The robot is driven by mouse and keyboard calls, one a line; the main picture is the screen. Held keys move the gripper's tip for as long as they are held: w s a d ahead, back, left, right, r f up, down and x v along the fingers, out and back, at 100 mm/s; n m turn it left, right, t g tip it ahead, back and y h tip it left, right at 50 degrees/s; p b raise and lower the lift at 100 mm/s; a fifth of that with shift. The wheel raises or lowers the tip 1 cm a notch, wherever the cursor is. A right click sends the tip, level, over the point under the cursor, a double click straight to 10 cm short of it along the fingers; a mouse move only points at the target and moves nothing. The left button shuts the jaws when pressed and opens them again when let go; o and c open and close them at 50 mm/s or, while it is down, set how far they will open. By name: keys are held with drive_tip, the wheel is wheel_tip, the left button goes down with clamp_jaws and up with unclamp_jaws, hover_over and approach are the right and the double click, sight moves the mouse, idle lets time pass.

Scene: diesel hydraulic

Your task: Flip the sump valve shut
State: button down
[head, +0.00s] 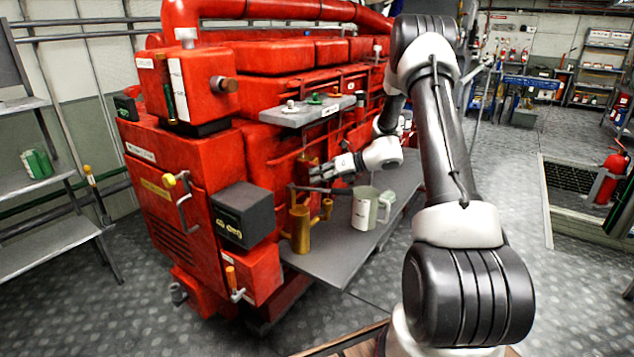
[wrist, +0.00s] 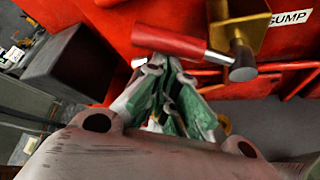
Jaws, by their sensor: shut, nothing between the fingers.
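The sump valve shows in the wrist view as a brass body (wrist: 238,25) on the red engine side, with a red-gripped lever (wrist: 170,42). The lever reaches left from a round metal end below the brass body, sloping slightly. A white SUMP label (wrist: 290,17) is to its right. My gripper (wrist: 166,72) is shut and empty, its green-padded fingers just below the red grip; I cannot tell whether they touch it. In the head view my gripper (head: 322,171) is beside the engine above the grey shelf, and the valve is too small to make out clearly.
The red engine (head: 190,200) fills the left. A grey lower shelf (head: 325,262) holds a light jug (head: 362,210) and a brass can (head: 300,230). A small upper shelf (head: 310,112) juts out above my gripper. A dark box (wrist: 72,60) is left in the wrist view.

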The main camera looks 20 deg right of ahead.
drive_tip(key=w+d+r+m+y, duration=0.2)
drive_tip(key=d+r+m+y, duration=0.2)
drive_tip(key=m, duration=0.3)
drive_tip(key=shift+w+d+r+y, duration=0.15)
drive_tip(key=shift+w+r+y, duration=0.3)
drive_tip(key=shift+r, duration=0.2)
drive_tip(key=shift+d, duration=0.1)
idle(0.4)
drive_tip(key=s+d, duration=0.6)
drive_tip(key=s, duration=0.1)
idle(0.4)
drive_tip(key=shift+s, duration=0.1)
idle(0.4)
